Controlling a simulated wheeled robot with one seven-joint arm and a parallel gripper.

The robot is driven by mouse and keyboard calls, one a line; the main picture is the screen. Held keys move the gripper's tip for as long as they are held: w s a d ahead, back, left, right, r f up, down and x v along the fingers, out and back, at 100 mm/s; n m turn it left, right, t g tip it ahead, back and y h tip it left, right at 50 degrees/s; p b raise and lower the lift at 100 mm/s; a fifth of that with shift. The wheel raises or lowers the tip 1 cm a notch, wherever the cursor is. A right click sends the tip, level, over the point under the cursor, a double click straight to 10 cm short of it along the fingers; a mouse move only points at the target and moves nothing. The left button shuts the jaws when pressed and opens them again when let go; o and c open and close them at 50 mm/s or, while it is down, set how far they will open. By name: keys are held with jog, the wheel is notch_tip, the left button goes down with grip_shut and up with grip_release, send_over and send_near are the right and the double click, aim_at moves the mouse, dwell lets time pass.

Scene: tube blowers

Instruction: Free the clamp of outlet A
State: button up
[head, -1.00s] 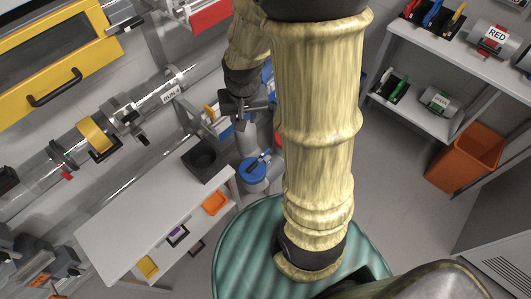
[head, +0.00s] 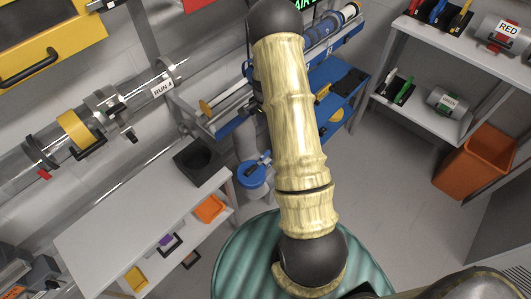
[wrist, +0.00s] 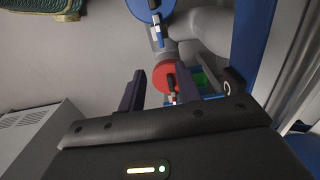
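In the head view, a round blue cap (head: 252,176) with a lever clamp (head: 259,162) on it sits on a grey pipe below the blue bench. In the wrist view, a blue disc (wrist: 150,6) with a lever is at the top, and a red disc (wrist: 165,77) with a small lever (wrist: 171,90) is in the middle. A green part (wrist: 201,78) shows behind. No letter A is readable, so I cannot tell which is outlet A. My gripper (wrist: 160,72) is open, its two fingers on either side of the red disc in the picture; I see no contact. In the head view it is hidden.
A white table (head: 130,215) with a black box (head: 198,161) stands at the left. A blue bench (head: 338,92) is behind my arm. A shelf (head: 410,105) and an orange bin (head: 475,160) stand at the right. Open floor (head: 385,190) lies between.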

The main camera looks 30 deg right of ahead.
aim_at(265, 153)
jog(key=shift+f, duration=0.15)
notch_tip(265, 153, down, 17)
jog(key=shift+f+b, duration=0.1)
jog(key=shift+b, duration=0.2)
dwell(0.3)
grip_shut()
